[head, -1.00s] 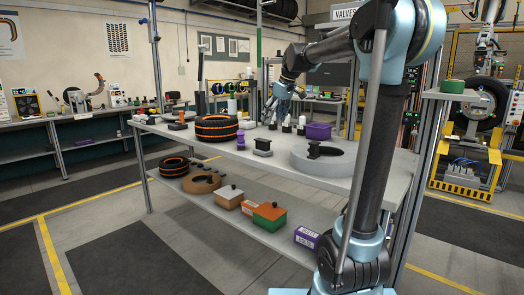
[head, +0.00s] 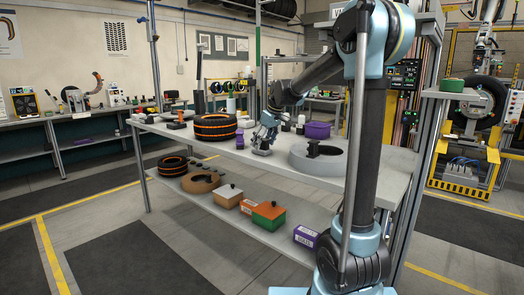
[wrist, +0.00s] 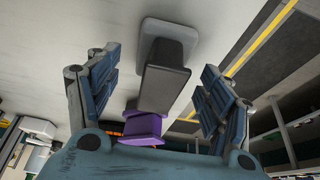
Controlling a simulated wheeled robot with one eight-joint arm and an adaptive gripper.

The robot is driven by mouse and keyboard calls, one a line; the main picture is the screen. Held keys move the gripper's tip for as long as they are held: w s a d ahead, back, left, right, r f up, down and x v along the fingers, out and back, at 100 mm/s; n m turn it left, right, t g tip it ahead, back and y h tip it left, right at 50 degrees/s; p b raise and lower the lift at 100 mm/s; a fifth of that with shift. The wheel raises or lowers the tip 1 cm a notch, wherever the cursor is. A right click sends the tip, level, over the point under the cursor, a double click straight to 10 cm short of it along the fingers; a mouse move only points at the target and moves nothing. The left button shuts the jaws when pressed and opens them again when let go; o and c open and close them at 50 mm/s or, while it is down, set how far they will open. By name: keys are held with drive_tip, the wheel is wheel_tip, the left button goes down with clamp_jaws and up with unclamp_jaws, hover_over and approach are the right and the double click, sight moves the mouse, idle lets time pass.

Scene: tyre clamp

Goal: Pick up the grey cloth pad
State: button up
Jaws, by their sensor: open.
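The grey cloth pad (head: 262,152) lies on the upper worktop, in front of the purple bowl. In the wrist view the pad (wrist: 182,32) is a light grey block with rounded corners, and a dark upright handle (wrist: 164,82) rises from it towards the camera. My gripper (head: 265,141) is down over the pad and hides most of its handle in the head view. In the wrist view my gripper (wrist: 160,68) is open, with one blue finger on each side of the handle. A gap shows between each finger and the handle.
On the worktop, a black and orange tyre (head: 213,128) and a small purple object (head: 240,140) stand left of my gripper. A grey ring (head: 305,160) lies at right, and a purple bowl (head: 318,131) stands behind. The lower shelf (head: 215,203) holds boxes and another tyre.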

drive_tip(key=shift+x, duration=1.1)
drive_tip(key=c, duration=1.2)
wheel_tip(320, 180, up, 10)
